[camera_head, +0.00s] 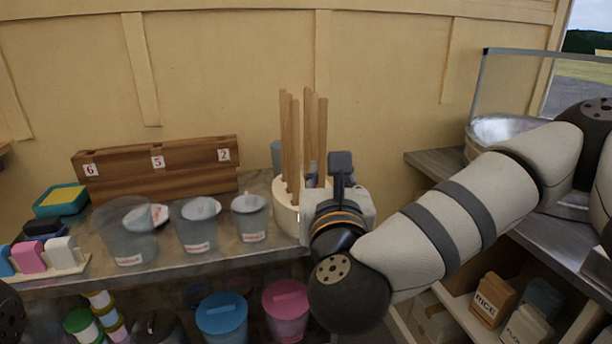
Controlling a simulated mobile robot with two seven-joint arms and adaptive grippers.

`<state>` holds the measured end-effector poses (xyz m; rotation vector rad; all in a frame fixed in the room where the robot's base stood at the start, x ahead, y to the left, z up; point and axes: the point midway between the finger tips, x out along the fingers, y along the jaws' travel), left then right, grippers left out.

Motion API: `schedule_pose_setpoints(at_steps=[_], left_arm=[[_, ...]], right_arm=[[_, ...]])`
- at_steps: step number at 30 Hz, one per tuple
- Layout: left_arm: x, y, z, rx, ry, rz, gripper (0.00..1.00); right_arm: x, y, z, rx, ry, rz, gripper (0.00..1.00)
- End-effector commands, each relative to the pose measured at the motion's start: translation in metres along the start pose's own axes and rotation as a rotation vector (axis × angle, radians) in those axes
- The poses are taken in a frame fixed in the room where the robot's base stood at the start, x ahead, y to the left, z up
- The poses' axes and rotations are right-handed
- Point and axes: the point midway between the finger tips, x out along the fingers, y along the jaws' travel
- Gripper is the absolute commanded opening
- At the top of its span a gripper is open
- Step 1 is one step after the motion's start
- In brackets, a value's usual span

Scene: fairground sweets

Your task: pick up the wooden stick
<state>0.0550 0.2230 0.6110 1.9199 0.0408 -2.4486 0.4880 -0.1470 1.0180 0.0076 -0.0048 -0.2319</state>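Several upright wooden sticks (294,140) stand in a round cream holder (286,215) on the counter, in the middle of the head view. They rise well above its rim. My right gripper (338,172) is at the right side of the holder, close to the sticks. A dark finger part shows just right of them. My own wrist hides the rest of the gripper, so I cannot tell whether it touches a stick or how far it is open. My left gripper is not in view.
Translucent cups (195,226) with scoops stand left of the holder, before a numbered wooden rack (160,172). A metal bowl (502,132) is on the right counter. Blue (221,318) and pink (286,310) lidded tubs sit below the counter. The wall is close behind.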

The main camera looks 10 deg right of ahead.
Motion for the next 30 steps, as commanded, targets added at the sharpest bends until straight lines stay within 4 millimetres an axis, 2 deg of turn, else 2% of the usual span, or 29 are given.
schedule_pose_setpoints(at_steps=[3, 10, 16, 24, 27, 30], left_arm=[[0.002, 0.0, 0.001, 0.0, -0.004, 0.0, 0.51], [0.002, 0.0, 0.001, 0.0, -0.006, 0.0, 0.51], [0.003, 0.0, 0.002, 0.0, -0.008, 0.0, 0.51], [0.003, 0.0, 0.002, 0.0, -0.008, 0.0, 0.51], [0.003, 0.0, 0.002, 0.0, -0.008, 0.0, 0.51], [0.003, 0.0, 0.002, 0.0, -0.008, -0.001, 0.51]], right_arm=[[0.029, -0.001, 0.0, -0.002, -0.001, -0.004, 0.23], [0.062, 0.001, 0.0, -0.005, -0.001, 0.001, 0.23], [0.098, 0.003, 0.001, -0.007, 0.0, 0.002, 0.23], [0.104, 0.003, 0.001, -0.008, 0.001, 0.005, 0.23], [0.104, 0.003, 0.001, -0.008, 0.001, 0.005, 0.01], [0.104, 0.003, 0.001, -0.008, 0.001, 0.005, 0.0]])
